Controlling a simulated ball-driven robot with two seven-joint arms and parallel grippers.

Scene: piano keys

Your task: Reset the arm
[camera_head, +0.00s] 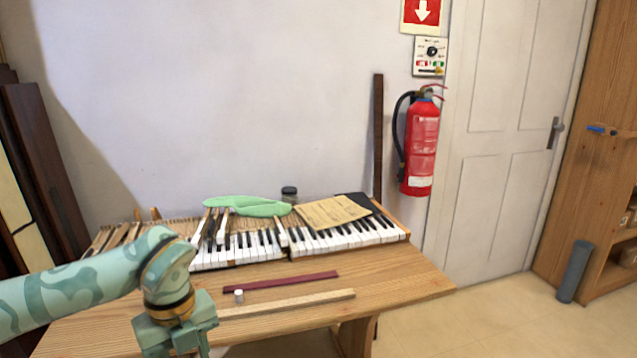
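My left arm comes in from the left in the head view, and its wrist hangs over the front left of the wooden table (400,283). My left gripper (176,345) points down at the bottom edge. Its fingertips are cut off or hidden, so I cannot see whether it is open. My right arm and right gripper are not in view. The piano keys (335,240) lie in a row across the table behind the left wrist, which is apart from them.
A dark red strip (285,281), a wooden strip (290,304) and a small white cylinder (239,296) are in front. The table's right end is clear.

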